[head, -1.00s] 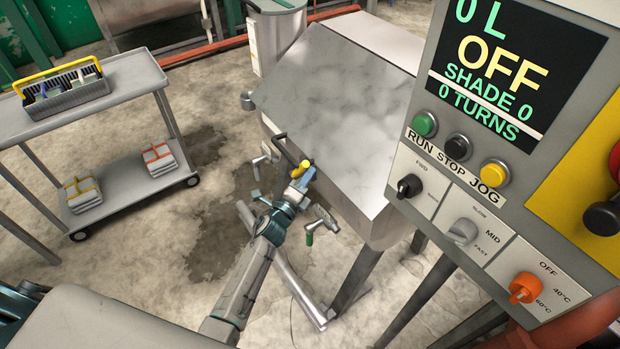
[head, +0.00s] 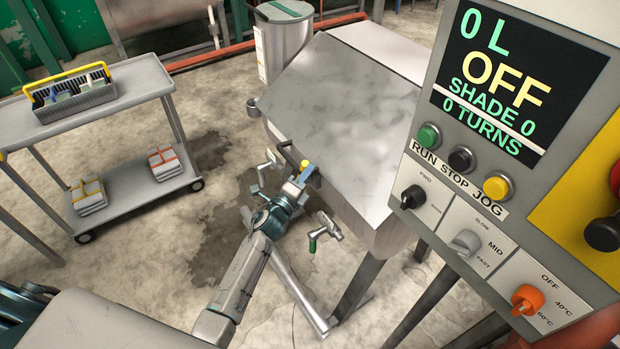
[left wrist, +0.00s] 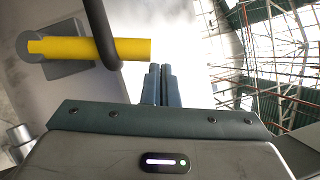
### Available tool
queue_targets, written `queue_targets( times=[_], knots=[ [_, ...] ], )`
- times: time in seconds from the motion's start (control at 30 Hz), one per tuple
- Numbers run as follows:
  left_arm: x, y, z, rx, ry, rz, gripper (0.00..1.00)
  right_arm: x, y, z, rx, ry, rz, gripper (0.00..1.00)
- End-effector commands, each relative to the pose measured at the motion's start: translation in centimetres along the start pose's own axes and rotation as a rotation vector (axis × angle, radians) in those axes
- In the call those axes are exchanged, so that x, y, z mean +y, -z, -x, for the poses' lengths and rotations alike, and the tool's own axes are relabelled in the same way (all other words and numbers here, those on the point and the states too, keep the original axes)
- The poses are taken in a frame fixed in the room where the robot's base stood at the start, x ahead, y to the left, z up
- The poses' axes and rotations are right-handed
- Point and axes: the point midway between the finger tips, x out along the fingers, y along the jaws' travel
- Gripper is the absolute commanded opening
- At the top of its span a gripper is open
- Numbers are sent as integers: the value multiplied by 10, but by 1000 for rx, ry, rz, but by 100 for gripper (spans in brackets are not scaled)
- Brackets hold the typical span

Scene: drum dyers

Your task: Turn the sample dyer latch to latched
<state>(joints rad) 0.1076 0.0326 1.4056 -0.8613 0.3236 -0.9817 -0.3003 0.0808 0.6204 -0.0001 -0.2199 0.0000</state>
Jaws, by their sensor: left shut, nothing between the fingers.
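The sample dyer (head: 340,120) is the grey metal box with a sloped lid in the middle of the head view. Its latch shows as a yellow-tipped handle (head: 304,164) at the lid's front edge; in the left wrist view the yellow bar (left wrist: 90,49) lies level, with a dark curved bar crossing it. My left gripper (head: 304,176) is shut and empty, right by the yellow tip. In the wrist view its fingertips (left wrist: 160,72) are just below the bar's right end; I cannot tell whether they touch. My right gripper is not in view.
A control panel (head: 480,150) with buttons and knobs stands close on the right. A cart (head: 135,75) with a yellow-handled basket and folded cloths is at left. A green-handled valve (head: 312,243) hangs below the dyer. Bare floor lies between cart and dyer.

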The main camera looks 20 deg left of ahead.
Motion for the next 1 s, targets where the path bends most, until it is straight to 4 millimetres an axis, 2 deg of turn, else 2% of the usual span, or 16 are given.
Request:
queue_targets(
  times=[0.2,0.5,1.0],
  knots=[
    [-3,-20,-9,0,0,-3,0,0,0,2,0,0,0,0],
    [-2,-36,-17,0,0,0,0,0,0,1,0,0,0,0],
    [-2,-40,-18,0,0,0,0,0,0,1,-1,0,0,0]
  ],
)
